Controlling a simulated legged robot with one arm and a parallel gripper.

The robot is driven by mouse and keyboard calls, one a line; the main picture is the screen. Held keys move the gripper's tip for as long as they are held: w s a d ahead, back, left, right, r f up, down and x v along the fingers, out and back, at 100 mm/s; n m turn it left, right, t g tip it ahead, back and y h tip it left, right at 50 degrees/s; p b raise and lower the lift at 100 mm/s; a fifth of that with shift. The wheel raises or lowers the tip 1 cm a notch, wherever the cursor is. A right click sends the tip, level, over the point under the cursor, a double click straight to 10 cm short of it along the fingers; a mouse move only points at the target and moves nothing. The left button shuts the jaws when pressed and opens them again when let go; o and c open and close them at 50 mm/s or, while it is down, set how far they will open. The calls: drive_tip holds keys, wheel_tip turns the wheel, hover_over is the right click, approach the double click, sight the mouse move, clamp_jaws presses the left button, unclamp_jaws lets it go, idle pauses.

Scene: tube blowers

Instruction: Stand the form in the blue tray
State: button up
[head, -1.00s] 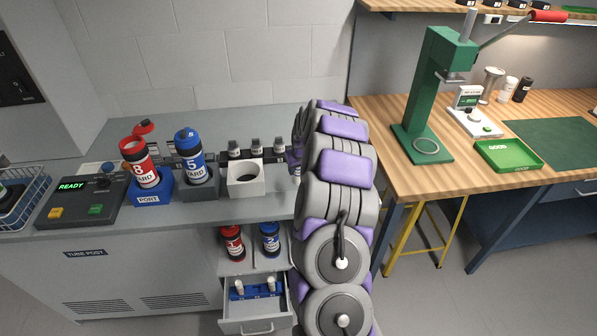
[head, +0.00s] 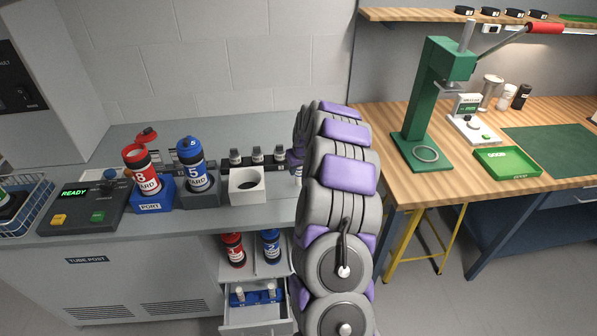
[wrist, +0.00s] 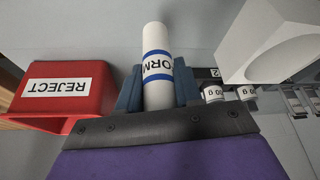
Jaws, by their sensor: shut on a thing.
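The form (wrist: 157,65) is a white roll with blue bands and the word FORM, seen in the wrist view. My gripper (wrist: 157,88) is shut on it, one dark blue finger on each side. A blue holder (head: 258,297) with white-topped pegs sits in the open drawer; I cannot tell if either is the tray.
A red REJECT bin (wrist: 65,92) is left of the form in the wrist view. A white block with a round hole (head: 247,186) stands on the grey counter (head: 190,222). Red tube (head: 143,172) and blue tube (head: 191,165) stand left of it. A green press (head: 432,110) is on the right bench.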

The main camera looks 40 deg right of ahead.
drive_tip(key=s+a+r+p, duration=0.1)
drive_tip(key=s+a+p, duration=0.2)
drive_tip(key=s+a, duration=0.7)
drive_tip(key=shift+s+a+r, duration=0.2)
drive_tip(key=shift+s+a, duration=0.15)
drive_tip(key=shift+s, duration=0.55)
drive_tip(key=w+a+r+n, duration=0.1)
drive_tip(key=w+a+r, duration=0.1)
drive_tip(key=a, duration=1.1)
drive_tip(key=w+a+r+n+y, duration=0.1)
drive_tip(key=w+a+r+n, duration=0.1)
drive_tip(key=a, duration=1.1)
drive_tip(key=shift+w+r, duration=0.6)
drive_tip(key=shift+r, duration=0.05)
